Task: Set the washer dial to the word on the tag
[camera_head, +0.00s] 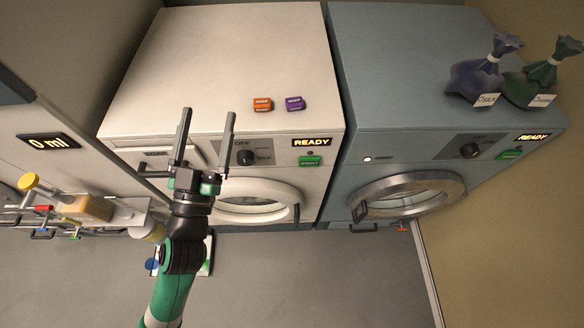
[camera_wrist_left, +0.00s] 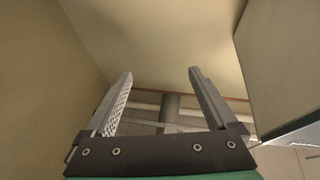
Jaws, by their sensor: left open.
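The white washer (camera_head: 228,60) stands in the middle of the head view. Its dark dial (camera_head: 246,157) sits on a grey panel, where "OFF" is partly readable above it; the dial's other words are too small to read. My left gripper (camera_head: 206,132) is open and empty in front of the white washer, left of the dial and partly over its panel. The gripper also shows open in the left wrist view (camera_wrist_left: 160,92), with nothing between its fingers.
A blue-grey machine (camera_head: 400,110) with its own dial (camera_head: 469,150) stands right of the white washer. An orange pack (camera_head: 262,104) and a purple pack (camera_head: 294,103) lie on the washer top. The washer display (camera_head: 312,142) reads READY, above a green button (camera_head: 310,161). A left display (camera_head: 48,142) reads 0 ml.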

